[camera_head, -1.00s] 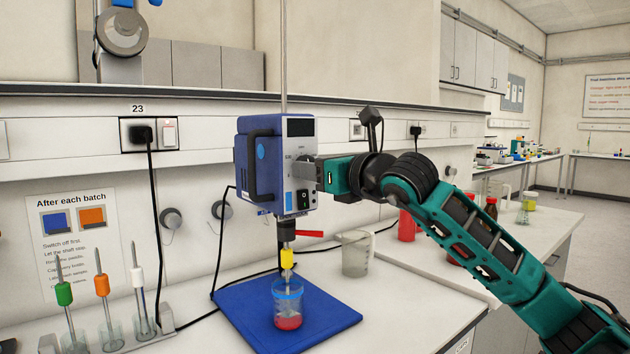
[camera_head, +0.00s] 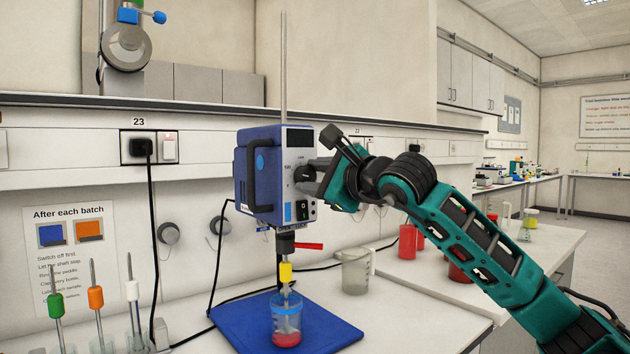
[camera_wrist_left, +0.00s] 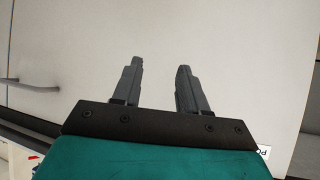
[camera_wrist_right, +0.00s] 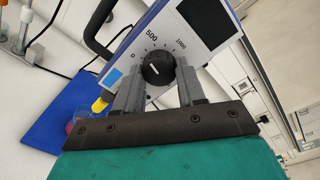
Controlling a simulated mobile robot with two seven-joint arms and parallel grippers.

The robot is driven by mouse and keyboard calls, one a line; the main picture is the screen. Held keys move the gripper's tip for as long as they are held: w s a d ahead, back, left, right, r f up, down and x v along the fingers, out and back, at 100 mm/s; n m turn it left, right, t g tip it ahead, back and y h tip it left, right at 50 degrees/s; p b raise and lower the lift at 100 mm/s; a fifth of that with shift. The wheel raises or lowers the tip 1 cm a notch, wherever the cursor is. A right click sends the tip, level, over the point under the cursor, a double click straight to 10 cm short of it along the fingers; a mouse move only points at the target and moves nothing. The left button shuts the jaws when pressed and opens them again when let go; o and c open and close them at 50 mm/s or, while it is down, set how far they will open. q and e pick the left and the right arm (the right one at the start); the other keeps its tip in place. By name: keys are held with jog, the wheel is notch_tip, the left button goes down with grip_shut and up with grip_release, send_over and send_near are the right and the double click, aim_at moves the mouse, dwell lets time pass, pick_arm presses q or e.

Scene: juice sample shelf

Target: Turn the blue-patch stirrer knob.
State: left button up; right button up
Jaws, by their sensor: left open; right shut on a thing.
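The knob's pointer line points up and left in the right wrist view. My left gripper (camera_wrist_left: 158,80) is open and empty in front of a pale surface; it is not in the head view.
A beaker with red liquid (camera_head: 286,338) stands on the blue plate (camera_head: 235,325) under the yellow-marked shaft. An empty beaker (camera_head: 355,272) stands to the right. Paddles with green, orange and white marks stand in a rack at left. A wall sign reads "After each batch".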

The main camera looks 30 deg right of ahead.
pick_arm(q)
jog(key=shift+f, duration=0.1)
pick_arm(e)
jog(key=shift+n, duration=1.2)
jog(key=o, duration=1.1)
jog(key=shift+c, duration=0.2)
pick_arm(q)
jog(key=shift+s, duration=0.1)
jog(key=d+f+b, duration=0.1)
jog(key=b, duration=0.1)
jog(key=w+d+b, duration=0.1)
jog(key=b, duration=0.2)
jog(key=shift+w+f+h, duration=0.2)
jog(key=shift+f+h, duration=0.1)
jog(key=shift+f, duration=0.05)
pick_arm(e)
jog(key=s, duration=1.3)
jog(key=shift+d+r, duration=0.3)
jog(key=shift+d, duration=0.15)
